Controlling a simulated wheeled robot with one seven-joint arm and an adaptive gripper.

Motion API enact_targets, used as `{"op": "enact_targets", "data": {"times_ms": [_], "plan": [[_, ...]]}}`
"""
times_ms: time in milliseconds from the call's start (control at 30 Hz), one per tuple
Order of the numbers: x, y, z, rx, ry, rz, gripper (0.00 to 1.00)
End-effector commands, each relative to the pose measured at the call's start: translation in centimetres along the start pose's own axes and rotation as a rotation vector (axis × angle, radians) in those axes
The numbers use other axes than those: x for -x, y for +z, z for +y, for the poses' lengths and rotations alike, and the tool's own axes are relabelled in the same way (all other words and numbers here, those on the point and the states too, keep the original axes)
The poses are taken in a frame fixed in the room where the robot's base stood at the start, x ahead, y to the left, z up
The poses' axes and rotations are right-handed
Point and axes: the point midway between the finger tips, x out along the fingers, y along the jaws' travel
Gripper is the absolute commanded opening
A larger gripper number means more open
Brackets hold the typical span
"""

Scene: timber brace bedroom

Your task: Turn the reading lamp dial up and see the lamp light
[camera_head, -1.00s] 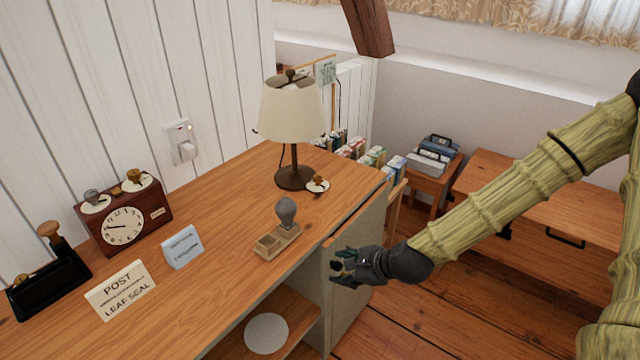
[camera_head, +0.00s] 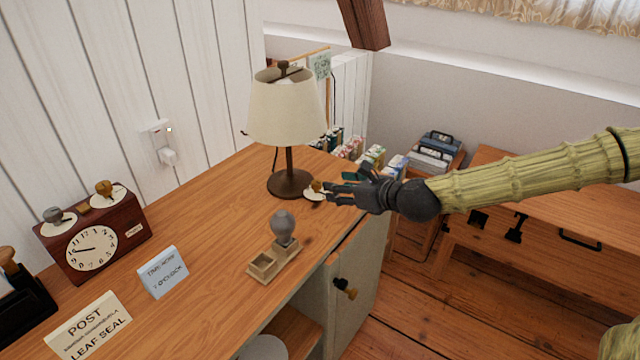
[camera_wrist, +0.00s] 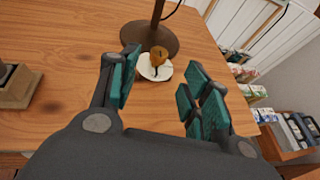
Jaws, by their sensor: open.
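The reading lamp (camera_head: 287,112) stands at the desk's far end, with a cream shade and a dark round base (camera_head: 289,184). The base also shows in the wrist view (camera_wrist: 150,38). The lamp shows no clear glow. Its dial, a small brass knob on a white disc (camera_head: 315,190), sits on the desk beside the base. In the wrist view the brass knob (camera_wrist: 158,55) lies beyond and between my fingertips. My gripper (camera_head: 338,191) is open and empty, close to the right of the dial. I cannot tell whether a finger touches it.
A stamp in a wooden holder (camera_head: 274,260) stands on the desk (camera_head: 205,235) nearer me. A clock (camera_head: 95,235), a time card (camera_head: 162,272) and a post sign (camera_head: 88,328) are at left. A wall socket (camera_head: 163,142) is behind. A cabinet door (camera_head: 358,275) is below my gripper.

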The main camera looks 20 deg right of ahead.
Motion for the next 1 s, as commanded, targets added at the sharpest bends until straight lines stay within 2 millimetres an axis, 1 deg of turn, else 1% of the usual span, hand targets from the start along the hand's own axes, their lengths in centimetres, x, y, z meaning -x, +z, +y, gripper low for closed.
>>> {"op": "enact_targets", "data": {"times_ms": [33,600,800,1000], "plan": [[-0.7,-0.2,0.0,0.002,0.001,0.003,0.47],[-7.2,-0.2,-0.1,0.001,-0.001,0.002,0.47],[-8.4,-0.1,-0.1,0.001,0.0,0.001,0.47],[-8.7,-0.1,-0.1,-0.001,-0.001,0.0,0.47]]}}
